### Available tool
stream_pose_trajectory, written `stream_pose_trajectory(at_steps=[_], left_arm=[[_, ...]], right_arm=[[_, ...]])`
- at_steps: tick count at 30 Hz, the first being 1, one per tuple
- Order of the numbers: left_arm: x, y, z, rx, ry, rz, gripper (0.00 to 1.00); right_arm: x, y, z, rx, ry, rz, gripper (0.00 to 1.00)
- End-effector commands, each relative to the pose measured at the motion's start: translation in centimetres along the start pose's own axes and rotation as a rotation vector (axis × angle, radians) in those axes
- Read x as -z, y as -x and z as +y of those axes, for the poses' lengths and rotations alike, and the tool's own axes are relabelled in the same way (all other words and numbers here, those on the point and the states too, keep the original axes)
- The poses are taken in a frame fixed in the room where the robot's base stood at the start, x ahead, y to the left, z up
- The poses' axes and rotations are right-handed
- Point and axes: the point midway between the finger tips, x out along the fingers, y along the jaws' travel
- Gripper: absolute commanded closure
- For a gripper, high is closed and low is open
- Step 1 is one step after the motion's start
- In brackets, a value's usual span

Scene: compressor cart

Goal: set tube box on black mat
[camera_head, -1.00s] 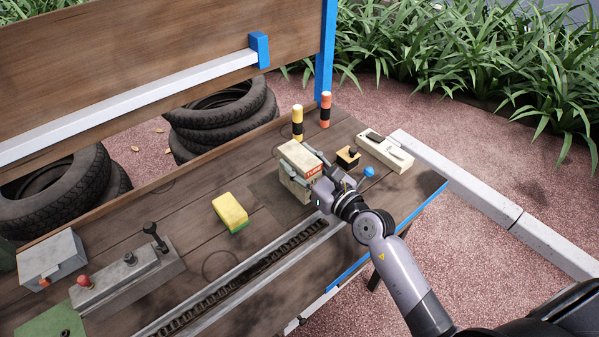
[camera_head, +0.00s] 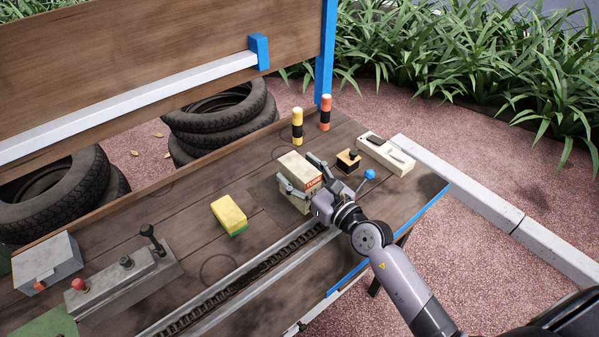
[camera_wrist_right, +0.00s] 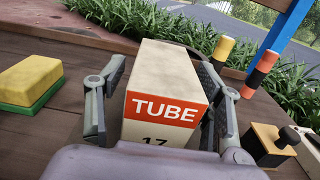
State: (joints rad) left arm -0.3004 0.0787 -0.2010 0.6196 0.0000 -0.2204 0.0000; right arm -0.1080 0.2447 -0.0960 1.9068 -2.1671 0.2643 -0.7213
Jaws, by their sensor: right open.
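The tube box (camera_head: 296,168) is a cream carton with a red TUBE label. It stands upright on the right part of the dark mat (camera_head: 264,197), and the mat's bare left part shows. My right gripper (camera_head: 301,172) is open, with one finger on each side of the box. In the right wrist view the box (camera_wrist_right: 166,85) stands between the spread fingers of the gripper (camera_wrist_right: 157,98), with a gap at the left finger. The right finger is close to the box, and I cannot tell if it touches. The box's lower part is hidden there. My left gripper is out of view.
A yellow-green sponge (camera_head: 229,214) lies left of the mat. A yellow-black post (camera_head: 297,126) and an orange-black post (camera_head: 325,112) stand behind the box. A small joystick box (camera_head: 348,161) and a cream case (camera_head: 386,155) are to the right. A chain rail (camera_head: 250,275) runs in front.

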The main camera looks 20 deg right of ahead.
Motion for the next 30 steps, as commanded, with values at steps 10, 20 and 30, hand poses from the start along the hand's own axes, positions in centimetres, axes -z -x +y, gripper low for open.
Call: stream_pose_trajectory(at_steps=[10,20,30], left_arm=[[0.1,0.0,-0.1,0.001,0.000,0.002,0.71],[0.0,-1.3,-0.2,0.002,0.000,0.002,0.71],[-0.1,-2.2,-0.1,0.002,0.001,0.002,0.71]], right_arm=[[-0.1,1.2,0.0,0.000,0.000,0.002,0.39],[0.1,8.2,0.0,-0.001,0.001,0.004,0.39],[-0.2,11.9,0.0,0.000,0.001,0.000,0.39]])
